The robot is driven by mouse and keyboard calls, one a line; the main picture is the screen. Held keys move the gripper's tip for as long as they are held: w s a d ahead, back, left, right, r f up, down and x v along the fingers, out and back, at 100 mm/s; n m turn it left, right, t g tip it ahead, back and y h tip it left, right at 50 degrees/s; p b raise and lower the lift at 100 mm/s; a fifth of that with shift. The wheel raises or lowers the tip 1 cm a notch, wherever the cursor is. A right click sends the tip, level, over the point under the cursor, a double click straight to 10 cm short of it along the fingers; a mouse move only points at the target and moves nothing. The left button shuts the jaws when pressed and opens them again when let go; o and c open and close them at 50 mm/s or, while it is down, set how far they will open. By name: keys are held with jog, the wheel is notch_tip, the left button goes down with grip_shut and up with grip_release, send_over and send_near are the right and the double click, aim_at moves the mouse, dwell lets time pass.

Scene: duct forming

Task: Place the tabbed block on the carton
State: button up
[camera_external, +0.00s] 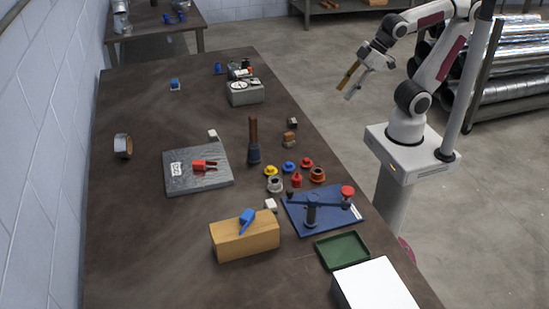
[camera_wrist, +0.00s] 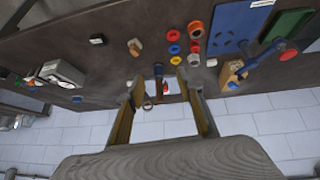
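A small brown block (camera_external: 289,139) with a greyish piece at its top stands near the table's right edge; it looks like the tabbed block, but the detail is too small to be sure. It also seems to show in the wrist view (camera_wrist: 134,47). The tan box-shaped carton (camera_external: 252,241) sits at the near middle of the table, with a blue tool-like item (camera_external: 247,218) on top. The carton is partly visible in the wrist view (camera_wrist: 228,74). My gripper (camera_external: 344,93) is raised off the table's right side, empty, its fingers (camera_wrist: 160,88) apart.
A grey slab (camera_external: 180,184) carries a red item. A dark upright tool (camera_external: 253,145), several coloured rings, a blue fixture (camera_external: 330,220), a green tray (camera_external: 342,250) and a white box (camera_external: 376,287) crowd the right side. The table's left side is mostly clear.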

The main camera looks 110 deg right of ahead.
jog(key=s+a+f+g+y, duration=0.1)
jog(key=s+a+f, duration=0.1)
jog(key=s, duration=0.4)
jog(key=shift+s, duration=0.3)
